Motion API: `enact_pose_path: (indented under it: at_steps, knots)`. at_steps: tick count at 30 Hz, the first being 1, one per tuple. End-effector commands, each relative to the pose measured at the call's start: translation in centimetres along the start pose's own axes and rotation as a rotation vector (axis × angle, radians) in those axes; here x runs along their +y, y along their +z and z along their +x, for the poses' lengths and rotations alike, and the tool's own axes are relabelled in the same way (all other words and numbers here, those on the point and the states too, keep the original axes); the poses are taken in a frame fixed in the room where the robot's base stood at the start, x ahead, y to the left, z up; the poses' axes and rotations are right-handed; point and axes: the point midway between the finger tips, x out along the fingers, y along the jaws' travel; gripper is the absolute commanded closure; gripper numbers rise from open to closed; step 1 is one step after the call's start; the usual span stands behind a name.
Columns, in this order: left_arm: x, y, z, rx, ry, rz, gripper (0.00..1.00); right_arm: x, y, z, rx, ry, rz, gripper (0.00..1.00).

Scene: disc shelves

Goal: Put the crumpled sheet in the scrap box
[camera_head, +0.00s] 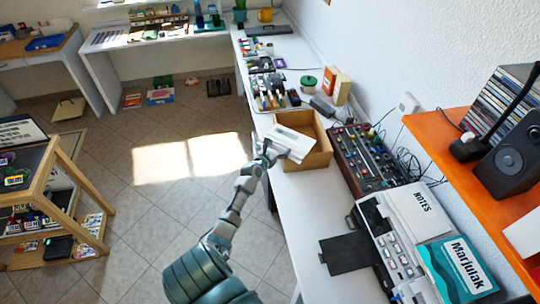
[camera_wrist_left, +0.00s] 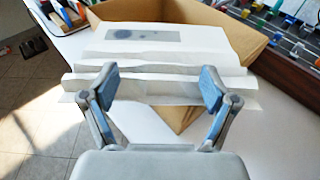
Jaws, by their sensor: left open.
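The crumpled sheet (camera_head: 291,143) is white and creased, with a grey printed patch that shows in the left wrist view (camera_wrist_left: 150,55). It lies over the open cardboard scrap box (camera_head: 318,159), covering much of its opening. In the left wrist view the box's brown wall (camera_wrist_left: 252,42) shows behind and right of the sheet. My left gripper (camera_head: 267,150) is open at the sheet's near edge. Its two fingers stand apart in the left wrist view (camera_wrist_left: 159,88), with the sheet's folded edge just beyond or between them; contact is unclear. My right gripper is out of view.
The box stands on a white desk (camera_head: 305,215) along the wall. A mixer panel (camera_head: 364,157) stands close on its right. An orange shelf (camera_head: 462,170) with a speaker (camera_head: 510,160) overhangs the right. Tools and markers (camera_head: 268,90) lie beyond the box.

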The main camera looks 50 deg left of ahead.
Motion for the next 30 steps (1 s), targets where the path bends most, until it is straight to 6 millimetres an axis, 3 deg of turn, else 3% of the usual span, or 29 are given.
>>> enact_pose_path:
  at_steps: [4,8,15,21,30]
  knots:
    - [0.0,0.4,-3.3,0.001,0.000,-0.002,0.14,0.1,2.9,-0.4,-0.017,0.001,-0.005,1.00]
    - [0.1,0.4,-6.5,-0.001,0.000,-0.001,0.14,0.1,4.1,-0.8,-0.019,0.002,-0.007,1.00]
    - [0.1,0.1,-10.7,0.002,-0.002,-0.001,0.14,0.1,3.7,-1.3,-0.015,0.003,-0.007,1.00]
    - [0.1,0.1,-11.9,0.000,-0.002,-0.001,0.14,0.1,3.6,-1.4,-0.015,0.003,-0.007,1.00]
    - [0.1,0.1,-12.0,0.000,-0.002,0.000,0.14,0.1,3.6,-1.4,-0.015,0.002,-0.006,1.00]
